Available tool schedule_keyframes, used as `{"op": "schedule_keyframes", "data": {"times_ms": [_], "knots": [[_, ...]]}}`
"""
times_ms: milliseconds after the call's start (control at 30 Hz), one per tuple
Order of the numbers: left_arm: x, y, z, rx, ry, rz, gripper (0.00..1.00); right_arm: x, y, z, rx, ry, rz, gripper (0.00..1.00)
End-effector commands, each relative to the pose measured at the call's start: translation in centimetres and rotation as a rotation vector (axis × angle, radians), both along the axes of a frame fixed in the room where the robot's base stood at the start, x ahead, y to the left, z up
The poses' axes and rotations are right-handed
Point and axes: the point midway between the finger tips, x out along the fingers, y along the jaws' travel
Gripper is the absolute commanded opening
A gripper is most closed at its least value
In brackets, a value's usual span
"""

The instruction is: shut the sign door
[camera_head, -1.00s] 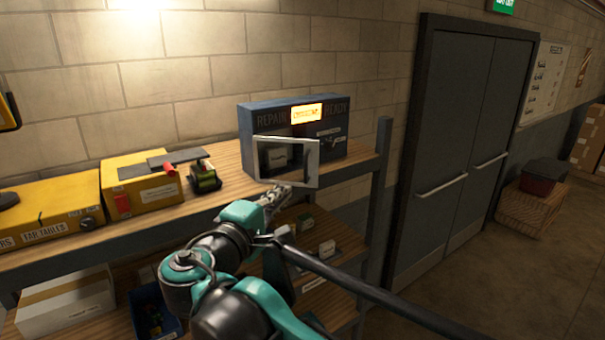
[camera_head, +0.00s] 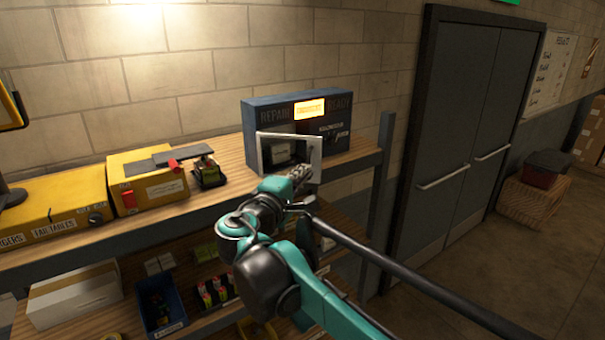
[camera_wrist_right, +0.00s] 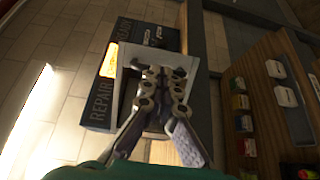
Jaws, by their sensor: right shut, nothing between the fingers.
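The sign box (camera_head: 259,137) is dark blue, stands on the wooden shelf and carries the words REPAIR and READY with a lit yellow panel. Its door (camera_head: 321,150), a pale frame around a dark pane, stands open in front of the box's lower left part. My right gripper (camera_head: 304,172) is shut and empty at the door's lower right corner, overlapping it in the head view. In the right wrist view the closed fingers (camera_wrist_right: 165,73) lie over the pale door frame (camera_wrist_right: 128,57). Contact cannot be told. My left gripper is not in view.
Yellow boxes (camera_head: 50,205) and a small dark device (camera_head: 208,172) stand left of the sign box on the shelf. A shelf post (camera_head: 384,150) rises at the right. A lower shelf holds a blue bin (camera_head: 160,300) and a white box (camera_head: 72,298). Double doors (camera_head: 455,130) stand at right.

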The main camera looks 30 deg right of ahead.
Motion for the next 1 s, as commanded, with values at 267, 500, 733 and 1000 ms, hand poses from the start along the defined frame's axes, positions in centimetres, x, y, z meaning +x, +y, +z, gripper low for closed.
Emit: {"op": "schedule_keyframes", "data": {"times_ms": [267, 500, 733, 1000], "knots": [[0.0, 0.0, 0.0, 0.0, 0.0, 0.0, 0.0, 0.2, -0.8, 0.0, 0.0, 0.0, 0.045, 0.0], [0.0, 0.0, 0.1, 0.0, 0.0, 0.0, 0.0, 0.4, -1.4, 0.0, 0.0, -0.001, 0.084, 0.0], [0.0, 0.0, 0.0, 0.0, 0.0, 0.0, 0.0, 0.9, -3.0, 0.0, 0.001, -0.001, 0.184, 0.0], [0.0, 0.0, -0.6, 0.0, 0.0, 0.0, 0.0, 3.2, -5.7, -0.1, 0.001, -0.001, 0.236, 0.0]]}}
